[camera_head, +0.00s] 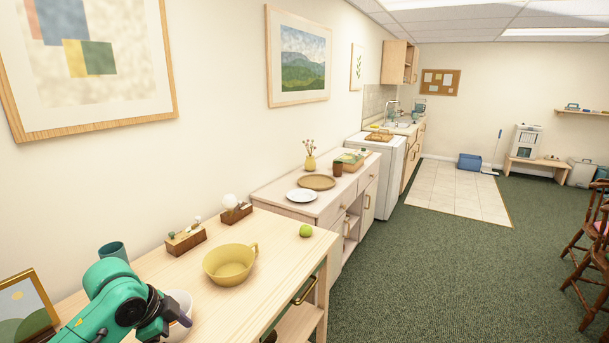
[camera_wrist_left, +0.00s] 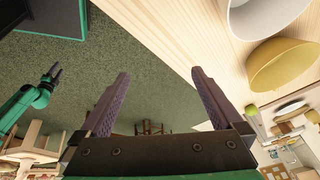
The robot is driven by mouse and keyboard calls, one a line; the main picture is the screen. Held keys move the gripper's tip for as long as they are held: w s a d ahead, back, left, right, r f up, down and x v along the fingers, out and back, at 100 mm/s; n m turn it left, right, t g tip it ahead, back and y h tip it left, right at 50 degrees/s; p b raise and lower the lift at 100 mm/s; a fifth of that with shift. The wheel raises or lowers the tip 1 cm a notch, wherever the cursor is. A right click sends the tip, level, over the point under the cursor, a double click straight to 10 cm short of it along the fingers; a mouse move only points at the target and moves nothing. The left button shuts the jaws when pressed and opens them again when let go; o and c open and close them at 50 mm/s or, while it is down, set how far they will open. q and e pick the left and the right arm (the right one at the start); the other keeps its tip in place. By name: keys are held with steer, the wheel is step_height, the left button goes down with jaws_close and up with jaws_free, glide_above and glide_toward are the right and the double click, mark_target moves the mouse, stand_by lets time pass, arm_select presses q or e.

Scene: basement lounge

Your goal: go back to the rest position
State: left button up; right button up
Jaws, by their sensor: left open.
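My left gripper (camera_head: 172,318) is at the lower left in the head view, at the end of my green arm. It is beside a white bowl (camera_head: 183,303) near the front of the wooden table, and partly covers it. In the left wrist view the two dark fingers of my left gripper (camera_wrist_left: 160,78) are spread apart, with nothing between them but green carpet beyond. My right gripper (camera_wrist_left: 51,74) shows small at the left of the left wrist view, out over the carpet; its jaws are too small to judge.
A framed picture (camera_head: 28,309) stands at lower left. A cabinet (camera_head: 332,208) with plates stands beyond.

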arm_select(q)
steer(key=s+d+f+n, duration=0.4)
steer(key=s+d+f, duration=0.2)
steer(key=f, duration=0.3)
steer(key=s+a+f+n+y, duration=0.1)
steer(key=s+a+f+n, duration=0.1)
steer(key=s+n, duration=0.3)
steer(key=s+a+f+n+y, duration=0.1)
steer(key=s+a+n+y, duration=0.1)
steer(key=s, duration=0.5)
step_height(320, 180, down, 21)
steer(key=s, duration=0.1)
steer(key=s+a+f+g, duration=0.1)
steer(key=s+a+f, duration=0.2)
steer(key=s+f, duration=1.4)
steer(key=shift+s+g, duration=0.3)
steer(key=shift+g, duration=0.1)
